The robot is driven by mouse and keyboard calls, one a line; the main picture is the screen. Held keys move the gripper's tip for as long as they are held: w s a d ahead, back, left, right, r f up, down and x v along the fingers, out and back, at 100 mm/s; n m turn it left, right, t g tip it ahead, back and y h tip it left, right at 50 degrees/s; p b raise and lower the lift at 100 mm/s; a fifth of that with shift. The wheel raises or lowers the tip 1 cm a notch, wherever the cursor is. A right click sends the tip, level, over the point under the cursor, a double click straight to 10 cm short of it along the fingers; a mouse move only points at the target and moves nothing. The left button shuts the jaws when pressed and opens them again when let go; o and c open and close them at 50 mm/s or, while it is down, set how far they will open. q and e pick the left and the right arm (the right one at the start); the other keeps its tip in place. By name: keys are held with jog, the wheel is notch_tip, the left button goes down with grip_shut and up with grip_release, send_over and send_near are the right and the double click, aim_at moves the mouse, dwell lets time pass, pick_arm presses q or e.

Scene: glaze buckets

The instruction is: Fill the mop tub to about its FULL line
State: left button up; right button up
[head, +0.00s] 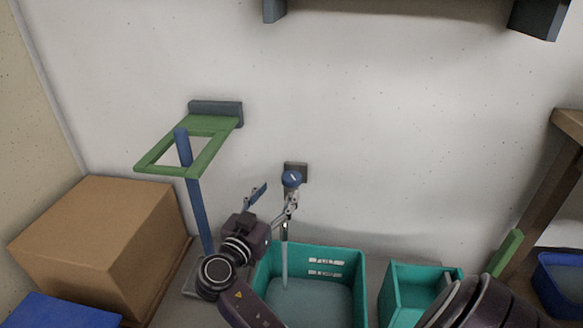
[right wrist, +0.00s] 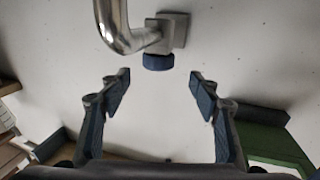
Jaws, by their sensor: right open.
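The teal tub (head: 361,282) stands on the floor against the wall, with two rows of pale slots on its back wall. Grey-blue water (head: 310,303) shows inside; no FULL line can be made out. A tap with a blue knob (head: 291,179) is on the wall above the tub. A pale vertical stream (head: 284,262) runs down from the spout into the tub. My right gripper (head: 275,201) is open beside the tap. In the right wrist view, the knob (right wrist: 158,62) lies ahead of the open fingertips (right wrist: 160,95), apart from them. My left gripper is not in view.
A green wall bracket (head: 205,126) with a blue pole (head: 198,212) stands left of the tap. A cardboard box (head: 95,235) and blue object (head: 60,312) are at left. A smaller teal bin (head: 398,300), wooden frame (head: 535,210) and blue container (head: 560,280) are at right.

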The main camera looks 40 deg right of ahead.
aim_at(287, 183)
jog(key=shift+d+p, duration=0.45)
jog(key=shift+d, duration=0.15)
jog(key=x, duration=0.6)
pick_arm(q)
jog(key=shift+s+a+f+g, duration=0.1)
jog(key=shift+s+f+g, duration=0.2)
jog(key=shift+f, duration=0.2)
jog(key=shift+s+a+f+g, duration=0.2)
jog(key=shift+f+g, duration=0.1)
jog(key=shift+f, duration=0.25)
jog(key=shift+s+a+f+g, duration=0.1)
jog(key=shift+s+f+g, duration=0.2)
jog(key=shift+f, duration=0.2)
pick_arm(e)
jog(key=shift+x, duration=0.8)
jog(key=shift+c, duration=0.6)
